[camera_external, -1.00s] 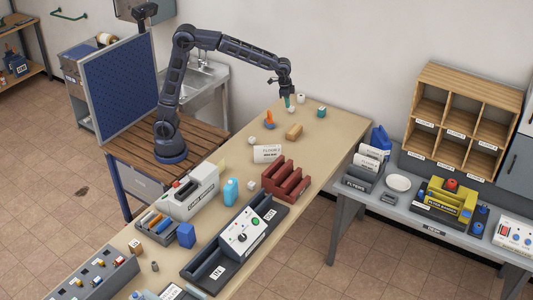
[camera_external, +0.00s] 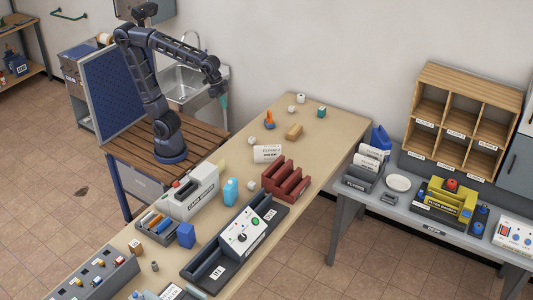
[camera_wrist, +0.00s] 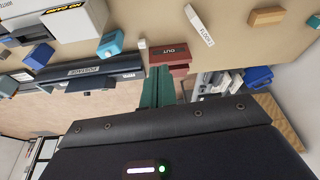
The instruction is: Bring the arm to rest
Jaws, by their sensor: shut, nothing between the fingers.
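My gripper (camera_external: 224,103) hangs fingers down in the external view, in the air beside the left edge of the long table, in front of the sink. Its green fingers are together and hold nothing; they also show in the wrist view (camera_wrist: 158,88). My arm is bent back above its wooden stand, with the elbow raised near the blue pegboard. Nothing touches the fingers.
The long table (camera_external: 334,121) carries an orange item (camera_external: 269,120), a wooden block (camera_external: 294,131), a red rack (camera_external: 286,180) and a postage machine (camera_external: 241,237). A sink (camera_external: 186,84) lies behind my gripper. A blue pegboard (camera_external: 104,88) stands left of my arm.

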